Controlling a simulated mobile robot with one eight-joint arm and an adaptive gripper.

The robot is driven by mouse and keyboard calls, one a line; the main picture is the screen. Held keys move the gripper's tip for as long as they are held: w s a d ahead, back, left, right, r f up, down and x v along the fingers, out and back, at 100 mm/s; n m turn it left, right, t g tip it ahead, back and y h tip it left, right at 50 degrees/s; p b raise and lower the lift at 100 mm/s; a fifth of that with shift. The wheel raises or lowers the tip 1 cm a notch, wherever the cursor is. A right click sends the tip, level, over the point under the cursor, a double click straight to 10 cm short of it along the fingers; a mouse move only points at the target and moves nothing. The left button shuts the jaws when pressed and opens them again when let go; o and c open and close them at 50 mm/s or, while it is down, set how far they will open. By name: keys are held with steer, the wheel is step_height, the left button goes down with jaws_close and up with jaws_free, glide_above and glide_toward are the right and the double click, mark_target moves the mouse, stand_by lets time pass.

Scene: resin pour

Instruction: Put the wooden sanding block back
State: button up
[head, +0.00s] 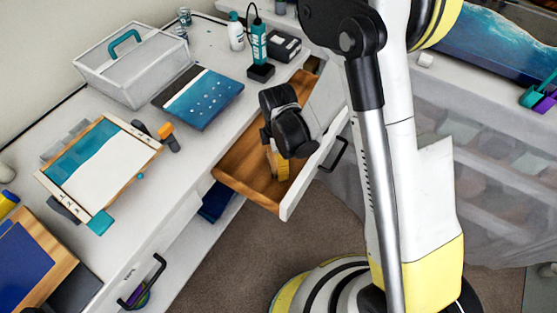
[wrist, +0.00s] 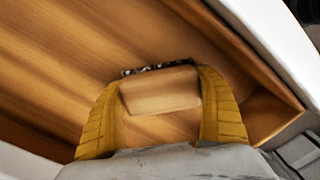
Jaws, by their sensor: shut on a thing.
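The wooden sanding block (wrist: 160,92) is a light tan block with a dark speckled strip along its far edge in the wrist view. My gripper (wrist: 162,100) has its yellow fingers on either side of the block and is shut on it. The block is inside or just above the open wooden drawer (head: 240,165); I cannot tell whether it touches the drawer floor. In the head view my gripper (head: 280,170) points down into the front part of the drawer, and the block is hidden there.
The drawer's white front (head: 315,165) with a dark handle (head: 335,155) stands out from the white desk. On the desk are a blue resin panel (head: 200,97), a white toolbox (head: 130,65), a teal torch-like tool (head: 259,45) and a framed panel (head: 100,170). The drawer floor beside my gripper looks clear.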

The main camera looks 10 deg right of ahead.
steer(key=shift+f, duration=0.2)
steer(key=o, duration=1.3)
steer(key=shift+c, duration=0.2)
step_height(320, 180, up, 13)
steer(key=p, duration=0.4)
steer(key=shift+f, duration=0.15)
steer(key=s+d+r+m+t, duration=0.3)
steer(key=s+d+r+m, duration=0.2)
steer(key=r+m, duration=0.4)
steer(key=s+d+r+m+t, duration=0.4)
steer(key=d+r+m, duration=0.4)
steer(key=r+m, duration=0.2)
steer(key=shift+s+d+r, duration=0.15)
steer(key=shift+s+r, duration=0.05)
steer(key=shift+s, duration=0.7)
